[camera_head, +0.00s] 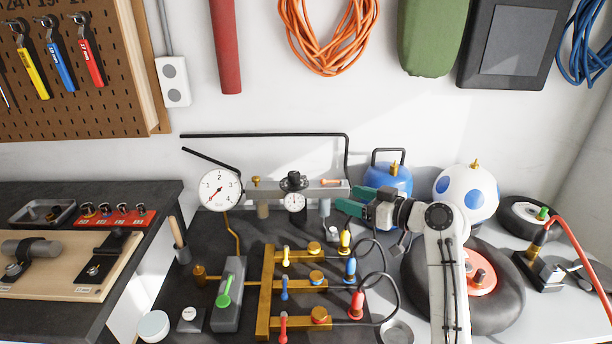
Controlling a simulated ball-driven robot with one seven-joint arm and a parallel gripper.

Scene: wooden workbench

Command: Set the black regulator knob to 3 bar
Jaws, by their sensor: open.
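The black regulator knob (294,181) sits on top of the grey air unit (262,192) at the back of the bench. A small round dial (294,202) is on the front just below the knob; its reading is too small to tell. A larger white gauge (220,190) with a red needle and the figures 1, 2 and 3 stands to the left. My gripper (339,206) has green fingers pointing left. It is open, to the right of the knob and a little lower in the picture, apart from it. The gap between the fingers is hard to make out.
A brass manifold (264,290) with coloured levers and hose couplings stands in front. A grey block with a green lever (224,290) is left of it. Blue (388,180) and white (462,192) round tanks stand behind my arm. A black pipe (270,135) runs above the unit.

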